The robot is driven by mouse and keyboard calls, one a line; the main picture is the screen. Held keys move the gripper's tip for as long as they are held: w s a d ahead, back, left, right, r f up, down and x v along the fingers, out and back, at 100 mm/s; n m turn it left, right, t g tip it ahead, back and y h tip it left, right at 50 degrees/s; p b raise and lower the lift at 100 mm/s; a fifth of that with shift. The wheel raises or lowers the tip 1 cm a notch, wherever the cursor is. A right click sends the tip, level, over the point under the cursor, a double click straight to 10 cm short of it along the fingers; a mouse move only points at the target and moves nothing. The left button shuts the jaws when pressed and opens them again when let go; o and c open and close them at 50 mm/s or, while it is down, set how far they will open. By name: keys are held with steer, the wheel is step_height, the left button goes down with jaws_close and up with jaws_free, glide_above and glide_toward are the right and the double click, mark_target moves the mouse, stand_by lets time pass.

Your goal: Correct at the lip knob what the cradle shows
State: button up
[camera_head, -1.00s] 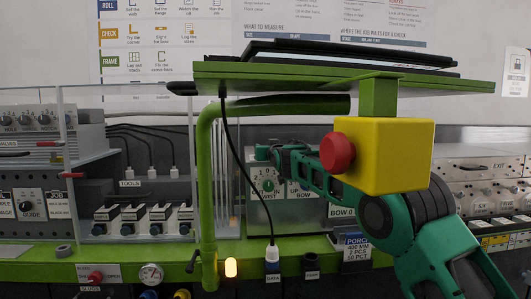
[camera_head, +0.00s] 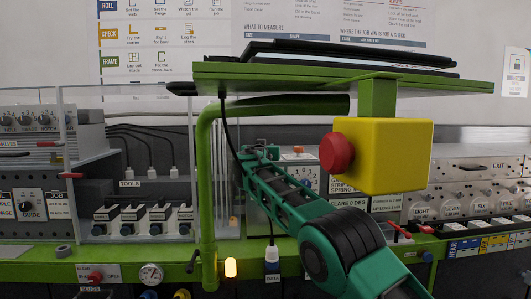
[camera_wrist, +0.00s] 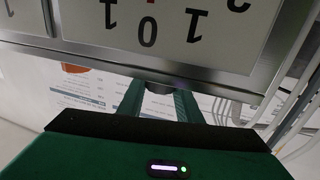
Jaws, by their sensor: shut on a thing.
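A pale box (camera_head: 297,158) with a small orange mark on top stands behind my arm at the middle of the bench in the head view. My arm hides most of its front, including the dial. My gripper (camera_head: 246,158) is at the left side of this box; its fingertips are hard to make out there. In the wrist view my gripper (camera_wrist: 160,92) has its two green fingers around a small dark knob (camera_wrist: 158,87), just below the edge of a pale panel (camera_wrist: 185,30) with upside-down digits. No name for the knob is readable. I cannot make out a cradle reading.
A yellow box (camera_head: 385,155) with a red button hangs from a green shelf (camera_head: 340,79) close to my arm. A green post (camera_head: 207,190) stands left of my gripper. A clear-walled case (camera_head: 130,160) lies farther left. Red-handled parts (camera_head: 405,231) lie on the bench at right.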

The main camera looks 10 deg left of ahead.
steer(key=shift+a+r+m+h, duration=0.15)
steer(key=shift+a+m+h, duration=0.15)
steer(key=shift+h, duration=0.1)
stand_by(0.5)
steer(key=o, duration=1)
steer(key=shift+o, duration=0.2)
steer(key=shift+d, duration=0.15)
steer(key=shift+s+d, duration=0.15)
steer(key=shift+s, duration=0.15)
steer(key=shift+s+a, duration=0.2)
steer(key=shift+s, duration=3.1)
steer(key=shift+d, duration=0.1)
